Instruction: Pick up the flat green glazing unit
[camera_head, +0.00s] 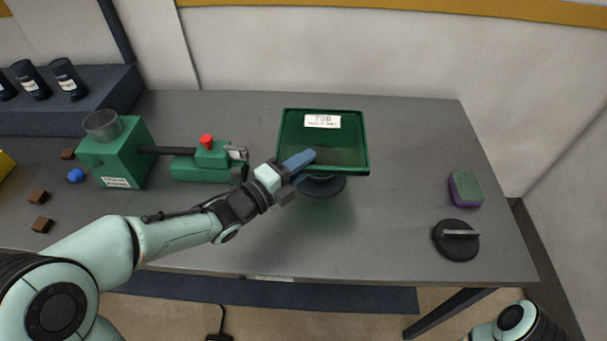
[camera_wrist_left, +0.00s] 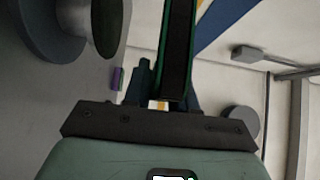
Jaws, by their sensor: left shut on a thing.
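The flat green glazing unit (camera_head: 338,146) is a square dark-green pane with a raised rim and a white label near its far edge. In the head view it is above a dark round stand (camera_head: 322,188). My left gripper (camera_head: 299,162) is shut on the unit's near-left edge, one blue-grey finger lying over the top face. In the left wrist view the unit (camera_wrist_left: 178,50) shows edge-on as a dark strip with green edges, and a gap shows between it and the round stand (camera_wrist_left: 60,25). The lower finger is hidden in the head view. My right gripper is out of view.
A green machine (camera_head: 120,155) with a long dark bar and a green block with a red knob (camera_head: 206,140) stand left. A black suction disc (camera_head: 456,240) and a green-purple sponge (camera_head: 466,188) lie right. The grey table (camera_head: 400,220) is clear between.

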